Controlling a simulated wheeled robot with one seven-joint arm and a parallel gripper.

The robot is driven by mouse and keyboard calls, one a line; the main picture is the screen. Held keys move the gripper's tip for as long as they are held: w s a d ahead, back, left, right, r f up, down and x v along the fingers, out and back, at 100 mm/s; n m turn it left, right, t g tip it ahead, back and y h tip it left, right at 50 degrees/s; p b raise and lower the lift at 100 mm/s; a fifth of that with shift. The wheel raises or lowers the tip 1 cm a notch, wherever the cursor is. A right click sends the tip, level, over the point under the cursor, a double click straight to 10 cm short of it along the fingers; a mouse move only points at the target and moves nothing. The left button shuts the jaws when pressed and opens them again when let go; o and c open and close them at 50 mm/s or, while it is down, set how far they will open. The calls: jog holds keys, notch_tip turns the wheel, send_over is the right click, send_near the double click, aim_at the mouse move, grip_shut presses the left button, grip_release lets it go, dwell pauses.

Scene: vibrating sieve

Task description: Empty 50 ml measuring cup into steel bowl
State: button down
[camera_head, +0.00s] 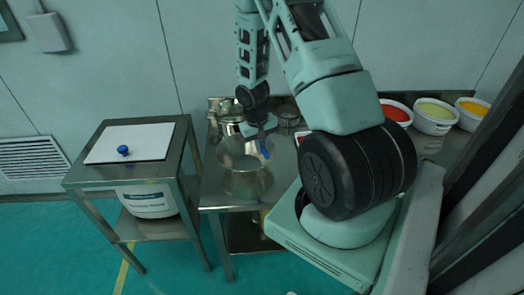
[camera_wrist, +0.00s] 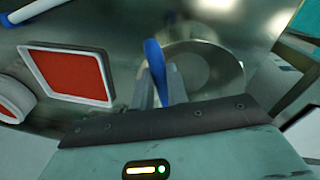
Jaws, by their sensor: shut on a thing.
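My gripper (camera_head: 262,133) is over the steel table and shut on a narrow blue piece (camera_head: 265,150), which looks like part of the measuring cup. In the wrist view the blue piece (camera_wrist: 155,68) stands between the fingers of my gripper (camera_wrist: 160,88). The cup's opening and any contents cannot be made out. The shiny steel bowl (camera_head: 247,184) stands on the table below and slightly left of my gripper in the head view. In the wrist view the bowl (camera_wrist: 225,68) is just right of the blue piece, partly behind the fingers. Its inside looks grey.
Steel pots (camera_head: 226,118) stand behind the bowl. A white-rimmed red tray (camera_wrist: 65,72) lies left of the fingers in the wrist view. Tubs of red (camera_head: 394,113), green and yellow material stand at the right. A side table (camera_head: 85,176) stands left, across a gap.

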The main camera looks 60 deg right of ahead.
jog(key=shift+w+f+b, duration=0.1)
jog(key=shift+f+b, duration=0.1)
jog(key=shift+b, duration=0.15)
jog(key=h+b, duration=0.1)
jog(key=b, duration=0.1)
jog(key=g+h+b, duration=0.1)
jog(key=b, duration=0.1)
jog(key=shift+a+f+g, duration=0.15)
jog(key=shift+f+g, duration=0.1)
jog(key=shift+g, duration=0.05)
jog(key=h+b, duration=0.1)
jog(key=g+h+b, duration=0.1)
jog(key=b, duration=0.1)
jog(key=shift+w+a+f+h, duration=0.15)
jog(key=shift+a+f+h, duration=0.05)
jog(key=shift+f+h, duration=0.15)
jog(key=h+b, duration=0.1)
jog(key=g+h+b, duration=0.1)
jog(key=f+g+h+b, duration=0.1)
jog(key=shift+w+a, duration=0.2)
jog(key=shift+a, duration=0.05)
jog(key=shift+w+a+f+g+h+b, duration=0.1)
jog(key=shift+f+g+h+b, duration=0.05)
jog(key=shift+g+h+b, duration=0.4)
jog(key=shift+a+f+g+h+b, duration=0.1)
jog(key=shift+g+h+b, duration=0.3)
jog(key=shift+h, duration=0.2)
jog(key=shift+a+g+h+b, duration=0.15)
jog(key=shift+g+h+b, duration=0.1)
jog(key=shift+h+b, duration=0.3)
